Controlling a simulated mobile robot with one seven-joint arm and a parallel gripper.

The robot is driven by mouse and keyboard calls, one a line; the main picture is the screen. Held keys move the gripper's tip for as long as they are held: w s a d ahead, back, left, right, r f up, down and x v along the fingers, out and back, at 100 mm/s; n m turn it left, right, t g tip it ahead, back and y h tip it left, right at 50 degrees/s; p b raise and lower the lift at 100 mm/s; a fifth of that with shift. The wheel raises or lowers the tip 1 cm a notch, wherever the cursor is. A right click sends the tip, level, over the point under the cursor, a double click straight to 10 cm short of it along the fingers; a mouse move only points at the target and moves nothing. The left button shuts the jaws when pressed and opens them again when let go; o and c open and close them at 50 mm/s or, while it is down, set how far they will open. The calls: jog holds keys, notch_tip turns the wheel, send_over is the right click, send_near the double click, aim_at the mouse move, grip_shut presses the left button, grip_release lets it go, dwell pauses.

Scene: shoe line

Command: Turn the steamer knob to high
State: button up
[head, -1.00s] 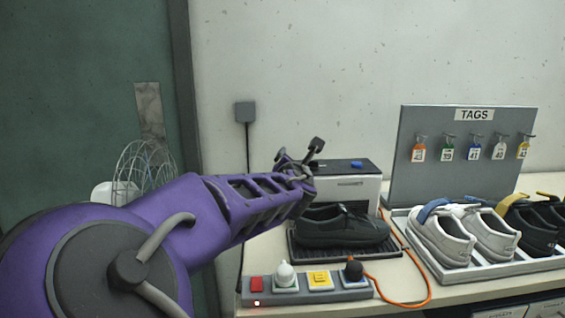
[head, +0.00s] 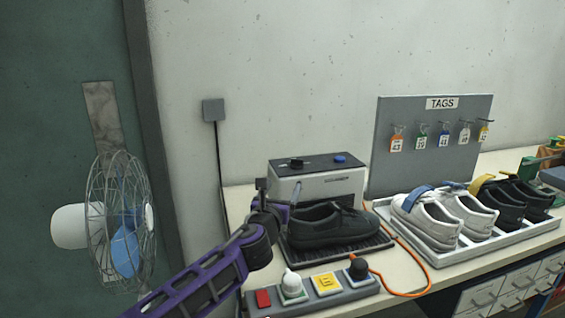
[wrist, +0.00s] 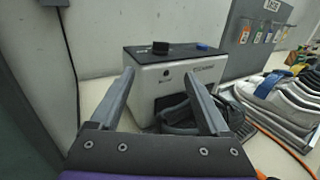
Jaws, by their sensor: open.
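The steamer (head: 318,187) is a white box with a black top, standing on the bench against the wall. A black knob (head: 296,163) sits on the left of its top and a blue button (head: 340,159) on the right. In the wrist view the knob (wrist: 160,48) shows beyond and between my fingers, apart from them. Its setting cannot be read. My gripper (head: 279,194) is open and empty, in front of the steamer's left side and lower than the knob. In the wrist view my gripper (wrist: 159,76) points at the steamer's front.
A black shoe (head: 330,227) lies on a dark ribbed tray in front of the steamer. A shoe tray (head: 430,255) and tag board (head: 380,165) stand right. A fan (head: 120,225) is left.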

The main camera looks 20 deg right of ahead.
aim_at(296, 161)
jog(key=x, duration=1.7)
jog(key=shift+w+d, duration=0.15)
jog(key=shift+c, duration=0.2)
grip_shut()
